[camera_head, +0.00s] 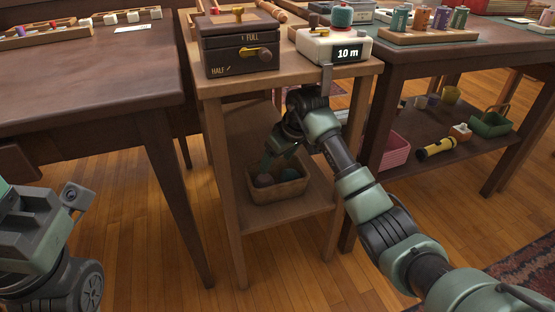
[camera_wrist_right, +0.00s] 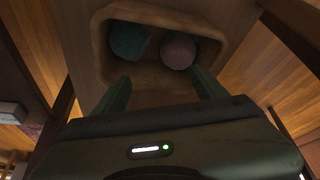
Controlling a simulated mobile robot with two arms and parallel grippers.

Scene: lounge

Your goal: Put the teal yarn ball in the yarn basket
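The yarn basket (camera_head: 277,194) is a tan, open basket on the lower shelf of the small wooden table. In the right wrist view the basket (camera_wrist_right: 98,48) holds the teal yarn ball (camera_wrist_right: 129,40) on the left and a mauve ball (camera_wrist_right: 178,50) on the right. The teal ball (camera_head: 289,174) and mauve ball (camera_head: 264,180) also show in the head view. My right gripper (camera_wrist_right: 161,90) is open and empty, its fingers apart at the basket's near rim; in the head view it (camera_head: 283,154) is just above the basket. My left gripper's fingers are out of view.
The table top above my right forearm carries a dark box (camera_head: 240,48) and a white device (camera_head: 331,45) reading "10 m". The table's legs stand around the shelf. A pink basket (camera_head: 396,151) and a flashlight (camera_head: 436,148) lie on the right-hand lower shelf.

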